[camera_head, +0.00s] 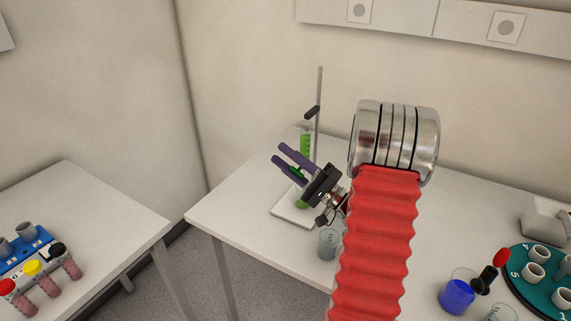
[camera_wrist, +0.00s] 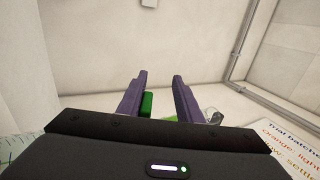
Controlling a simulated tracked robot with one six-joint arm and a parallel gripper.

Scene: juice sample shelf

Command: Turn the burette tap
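The burette (camera_head: 305,142) is a clear tube with green liquid, held upright on a metal stand (camera_head: 319,85) with a white base on the table. Its green tap (camera_head: 296,172) shows partly between the purple fingers of my gripper (camera_head: 278,153). In the wrist view the green tap (camera_wrist: 147,104) lies between the fingers, close against the left one, with a gap to the right one. My gripper is open around it. Whether the left finger touches it I cannot tell. A vessel with green liquid (camera_head: 301,201) sits below, partly hidden by the gripper.
An empty beaker (camera_head: 327,244) stands in front of the stand, beside my arm. A blue-filled beaker (camera_head: 457,293) and a teal round rack (camera_head: 515,278) are at right. A side table (camera_head: 90,205) at left holds a blue rack (camera_head: 30,250) and capped tubes.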

